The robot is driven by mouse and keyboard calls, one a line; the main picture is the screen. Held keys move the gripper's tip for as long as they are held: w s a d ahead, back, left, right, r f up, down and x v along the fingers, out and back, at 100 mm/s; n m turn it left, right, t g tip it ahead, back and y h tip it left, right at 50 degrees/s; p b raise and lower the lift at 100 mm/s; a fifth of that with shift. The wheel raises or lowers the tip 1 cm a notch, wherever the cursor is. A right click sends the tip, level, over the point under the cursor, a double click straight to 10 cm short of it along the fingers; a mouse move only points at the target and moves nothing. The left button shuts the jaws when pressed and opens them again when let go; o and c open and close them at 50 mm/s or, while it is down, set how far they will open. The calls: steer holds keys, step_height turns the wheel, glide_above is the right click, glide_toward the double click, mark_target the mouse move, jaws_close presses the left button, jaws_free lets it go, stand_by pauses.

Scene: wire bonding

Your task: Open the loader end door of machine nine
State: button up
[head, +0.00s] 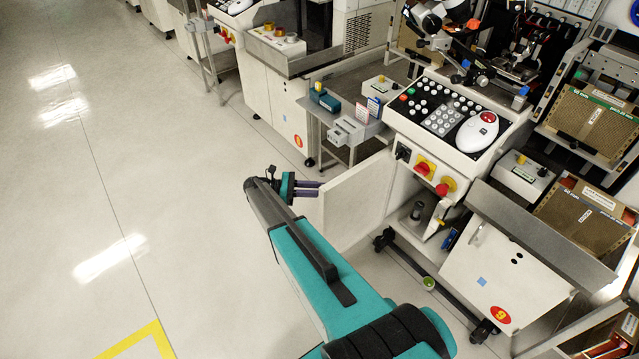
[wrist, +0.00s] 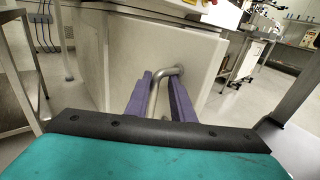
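Machine nine carries a red oval "9" sticker (head: 501,315) on its lower front panel. A plain white door panel (head: 357,203) stands at the machine's left end in the head view, seeming to jut out at an angle; how far is hard to tell. The wrist view shows a white panel (wrist: 205,55) with a bent grey metal handle (wrist: 166,71). My gripper (head: 320,190) is at the panel's left edge in the head view. In the wrist view, its purple fingers (wrist: 160,85) stand apart on either side of the handle. A gap shows beside the bar; firm contact is not visible.
The floor (head: 120,200) at left is clear, with a yellow marking (head: 150,333).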

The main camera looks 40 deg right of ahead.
mark_target(320, 198)
steer(key=shift+m+g, duration=0.3)
steer(key=shift+m, duration=0.1)
steer(key=s+a+r+p, duration=0.1)
steer(key=s+r, duration=0.1)
steer(key=s+a+r+p, duration=0.2)
steer(key=shift+s, duration=0.2)
steer(key=shift+s+a+f+p, duration=0.25)
steer(key=shift+s+f+p, duration=0.1)
steer(key=shift+s+p, duration=0.25)
steer(key=shift+s+a+r+p, duration=0.1)
steer(key=shift+s+a+p, duration=0.15)
steer(key=shift+s, duration=0.2)
steer(key=shift+s+a+p, duration=0.15)
steer(key=shift+s+p, duration=0.1)
steer(key=shift+s, duration=0.2)
steer(key=shift+s+a+f+p, duration=0.15)
steer(key=shift+s+a+p, duration=0.2)
steer(key=shift+s, duration=0.3)
steer(key=shift+s+a+f+p, duration=0.1)
steer(key=shift+s+a+p, duration=0.1)
steer(key=shift+s+p, duration=0.3)
